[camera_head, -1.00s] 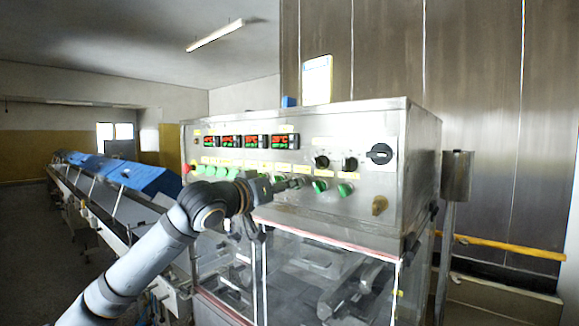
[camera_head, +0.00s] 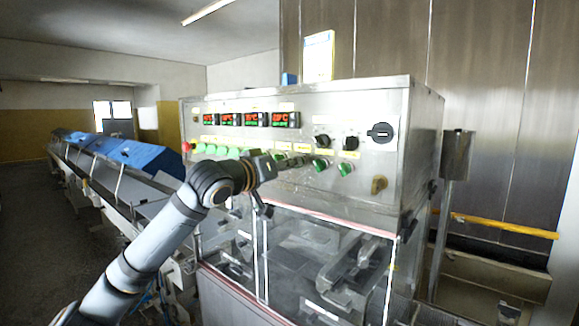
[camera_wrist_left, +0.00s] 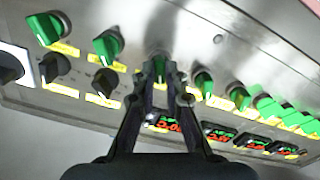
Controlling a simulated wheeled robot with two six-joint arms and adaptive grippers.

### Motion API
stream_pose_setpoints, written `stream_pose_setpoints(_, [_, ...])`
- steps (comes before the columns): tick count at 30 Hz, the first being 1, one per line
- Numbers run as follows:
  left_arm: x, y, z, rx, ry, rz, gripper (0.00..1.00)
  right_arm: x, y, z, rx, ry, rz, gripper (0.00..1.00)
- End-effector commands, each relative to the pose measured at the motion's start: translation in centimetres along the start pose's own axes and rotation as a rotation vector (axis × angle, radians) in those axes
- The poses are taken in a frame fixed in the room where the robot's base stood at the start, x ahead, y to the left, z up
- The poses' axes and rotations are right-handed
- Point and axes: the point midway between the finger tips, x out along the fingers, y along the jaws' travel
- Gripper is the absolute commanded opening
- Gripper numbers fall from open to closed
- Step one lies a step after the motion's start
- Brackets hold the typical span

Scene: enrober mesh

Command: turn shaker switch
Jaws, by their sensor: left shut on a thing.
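The control panel (camera_head: 225,108) is a metal cabinet face with a row of green switches along its lower part. My left gripper (camera_head: 296,161) reaches in from the left to this row, just left of two green switches (camera_head: 320,165). In the left wrist view my left gripper (camera_wrist_left: 160,82) has its two fingers shut on a green switch (camera_wrist_left: 159,68), with a yellow label beside it. Most of that switch is hidden between the fingers. I cannot read which label marks the shaker. My right gripper is not in view.
Other green switches (camera_wrist_left: 107,46) flank the fingers closely on both sides. Black knobs (camera_head: 322,142) and a large black rotary switch (camera_head: 380,132) are on the right. Red digital displays (camera_head: 257,119) line the panel. A clear-walled enclosure (camera_head: 318,262) lies below.

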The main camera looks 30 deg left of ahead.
Motion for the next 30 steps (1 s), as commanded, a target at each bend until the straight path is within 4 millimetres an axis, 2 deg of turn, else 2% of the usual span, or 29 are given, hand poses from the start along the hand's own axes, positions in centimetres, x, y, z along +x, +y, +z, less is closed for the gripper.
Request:
stream_pose_setpoints(1, [0.0,-0.1,0.2,-0.055,0.006,0.004,0.00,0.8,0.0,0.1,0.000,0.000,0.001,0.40])
stream_pose_setpoints(4, [0.0,0.0,0.0,-0.125,0.005,0.003,0.00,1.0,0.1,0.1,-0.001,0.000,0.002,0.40])
stream_pose_setpoints(11, [0.0,0.0,-0.1,-0.131,0.003,0.001,0.00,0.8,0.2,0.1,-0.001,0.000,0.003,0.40])
stream_pose_setpoints(12, [0.0,0.0,-0.1,-0.131,0.003,0.001,0.14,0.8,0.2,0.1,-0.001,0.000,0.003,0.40])
stream_pose_setpoints(17, [0.0,0.0,-0.1,-0.130,0.003,0.001,0.34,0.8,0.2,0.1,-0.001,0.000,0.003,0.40])
stream_pose_setpoints(26, [0.0,0.0,-0.2,-0.130,0.004,0.001,0.34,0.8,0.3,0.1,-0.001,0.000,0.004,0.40])
stream_pose_setpoints(30, [0.0,0.5,-1.4,-0.136,0.010,0.003,0.34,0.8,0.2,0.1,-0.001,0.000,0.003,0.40])
